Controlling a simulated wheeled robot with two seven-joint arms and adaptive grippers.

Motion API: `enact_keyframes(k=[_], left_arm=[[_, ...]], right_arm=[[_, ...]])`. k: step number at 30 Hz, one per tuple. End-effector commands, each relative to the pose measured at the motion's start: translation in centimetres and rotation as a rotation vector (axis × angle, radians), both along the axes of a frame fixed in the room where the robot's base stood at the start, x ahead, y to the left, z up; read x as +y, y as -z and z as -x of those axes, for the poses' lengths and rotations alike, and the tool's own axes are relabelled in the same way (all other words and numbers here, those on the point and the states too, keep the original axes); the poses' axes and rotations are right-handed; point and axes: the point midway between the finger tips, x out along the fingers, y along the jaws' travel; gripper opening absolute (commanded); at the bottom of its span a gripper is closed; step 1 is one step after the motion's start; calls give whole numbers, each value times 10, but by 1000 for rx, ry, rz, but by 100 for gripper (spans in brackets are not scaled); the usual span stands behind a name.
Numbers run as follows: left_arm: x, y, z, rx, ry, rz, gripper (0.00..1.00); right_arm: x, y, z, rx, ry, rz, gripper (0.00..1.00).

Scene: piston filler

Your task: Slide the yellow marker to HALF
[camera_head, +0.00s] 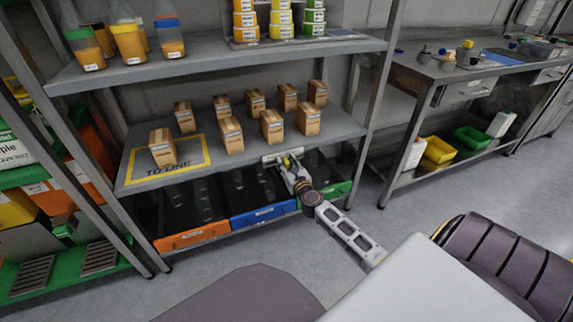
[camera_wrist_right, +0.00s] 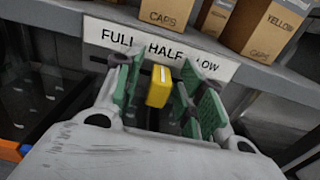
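The yellow marker (camera_wrist_right: 158,86) is a small block below the front of the white label strip (camera_wrist_right: 215,63), which reads FULL, HALF and LOW from left to right. In the wrist view the marker appears under the left part of the word HALF. My right gripper (camera_wrist_right: 161,82) has its green-padded fingers apart, one on each side of the marker, with gaps visible. Whether the fingertips reach as far as the marker is hard to judge. In the head view my right gripper (camera_head: 290,165) is at the shelf's front edge, by the label strip (camera_head: 283,154). My left gripper is not in view.
Several cardboard boxes (camera_head: 271,127) stand on the middle shelf (camera_head: 345,128) above the strip. Orange, blue (camera_head: 263,215) and green bins sit below, close around my right arm. A yellow-framed area (camera_head: 190,166) marks the shelf's left end. Open floor lies to the right.

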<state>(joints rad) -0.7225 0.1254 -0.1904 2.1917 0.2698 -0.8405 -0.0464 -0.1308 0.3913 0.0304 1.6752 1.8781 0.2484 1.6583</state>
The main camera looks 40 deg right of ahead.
Motion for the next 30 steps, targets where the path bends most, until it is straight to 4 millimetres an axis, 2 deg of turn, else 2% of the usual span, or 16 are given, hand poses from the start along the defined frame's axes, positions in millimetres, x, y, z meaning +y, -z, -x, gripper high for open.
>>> enact_keyframes(k=[14, 30], left_arm=[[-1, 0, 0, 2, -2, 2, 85], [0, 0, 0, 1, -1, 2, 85]], right_arm=[[2, 0, 5, 0, 0, -1, 39], [11, 1, 45, 1, 0, 0, 39]])
